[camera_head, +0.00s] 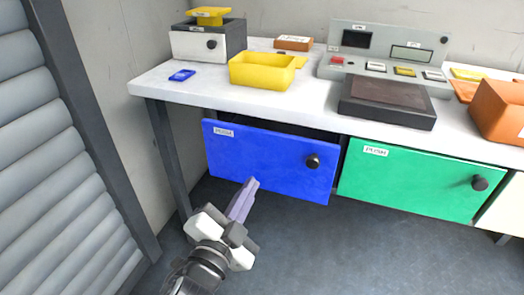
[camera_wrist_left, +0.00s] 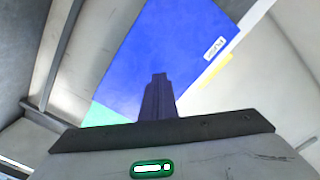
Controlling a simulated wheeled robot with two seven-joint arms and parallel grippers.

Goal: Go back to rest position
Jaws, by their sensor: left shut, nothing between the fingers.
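My left gripper (camera_head: 243,200) is in the lower middle of the head view, in front of the blue drawer. Its purple-grey fingers are shut together with nothing between them, and they also show in the left wrist view (camera_wrist_left: 158,98). The blue drawer (camera_head: 265,165), with a "PUSH" label and a black knob, hangs under the table. Its front is tilted, and a dark gap shows above it. The blue front fills much of the left wrist view (camera_wrist_left: 170,50). Whether the fingers touch it I cannot tell. My right gripper is not in view.
A green "PUSH" drawer (camera_head: 420,180) is right of the blue one. The white table (camera_head: 210,95) carries a yellow bin (camera_head: 262,72), a small blue item (camera_head: 182,75), a grey console (camera_head: 390,45), a dark pad (camera_head: 388,103) and an orange box (camera_head: 498,110). A shuttered wall (camera_head: 50,160) stands left.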

